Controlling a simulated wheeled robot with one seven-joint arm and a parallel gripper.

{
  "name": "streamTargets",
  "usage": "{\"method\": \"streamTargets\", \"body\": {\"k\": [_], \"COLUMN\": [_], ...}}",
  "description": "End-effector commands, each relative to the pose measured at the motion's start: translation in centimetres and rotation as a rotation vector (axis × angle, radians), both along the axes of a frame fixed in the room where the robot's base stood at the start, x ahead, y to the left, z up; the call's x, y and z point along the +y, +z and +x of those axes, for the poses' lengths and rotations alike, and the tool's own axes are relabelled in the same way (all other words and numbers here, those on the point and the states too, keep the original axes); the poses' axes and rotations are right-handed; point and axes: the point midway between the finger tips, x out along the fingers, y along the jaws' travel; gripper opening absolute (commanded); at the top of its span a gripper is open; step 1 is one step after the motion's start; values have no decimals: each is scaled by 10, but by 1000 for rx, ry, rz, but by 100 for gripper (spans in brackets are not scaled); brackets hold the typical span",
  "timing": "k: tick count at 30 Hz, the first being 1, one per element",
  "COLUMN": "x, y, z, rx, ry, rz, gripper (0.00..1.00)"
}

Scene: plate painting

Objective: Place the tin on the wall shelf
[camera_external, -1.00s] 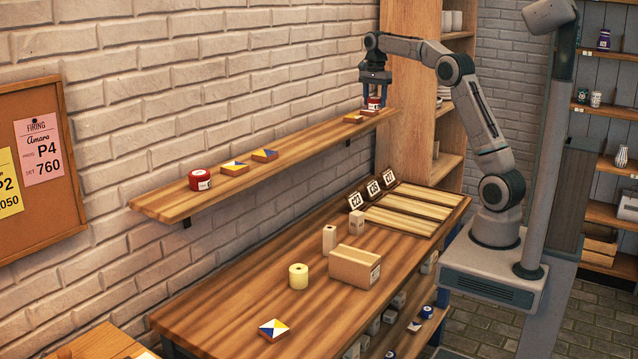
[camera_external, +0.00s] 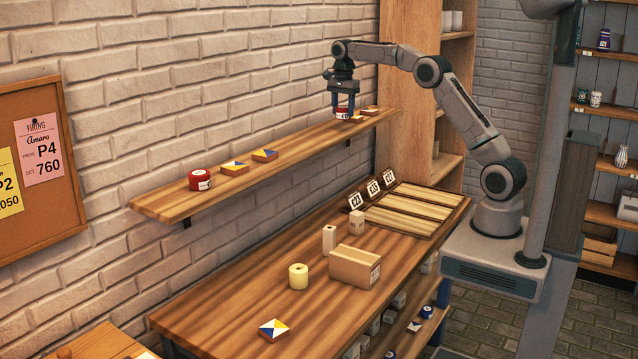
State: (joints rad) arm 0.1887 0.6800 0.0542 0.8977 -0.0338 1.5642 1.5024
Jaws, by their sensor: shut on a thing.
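My gripper (camera_external: 343,106) is shut on a small red tin (camera_external: 342,113) with a white label. It holds the tin upright at the right part of the wall shelf (camera_external: 225,189). The tin's base is at or just above the shelf top; I cannot tell whether it touches. The tin is just left of two small tiles near the shelf's right end. Another red tin (camera_external: 200,180) stands on the left part of the shelf.
Two patterned tiles (camera_external: 264,155) lie mid-shelf, with bare shelf between them and my gripper. A wooden cabinet stands right of the shelf.

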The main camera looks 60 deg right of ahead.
Motion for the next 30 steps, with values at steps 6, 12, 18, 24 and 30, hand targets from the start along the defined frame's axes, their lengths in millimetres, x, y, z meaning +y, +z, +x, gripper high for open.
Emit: {"method": "streamTargets", "body": {"k": [6, 12, 18, 24, 30], "x": [2, 3, 2, 3, 2], "y": [-19, -40, -42, -46, -45], "z": [1, 1, 1, 1, 1], "rx": [3, 0, -1, 0, 0], "ry": [-2, 0, 0, 0, 0], "rz": [1, 1, 0, 0, 0], "gripper": [26, 26, 26, 26, 74]}}
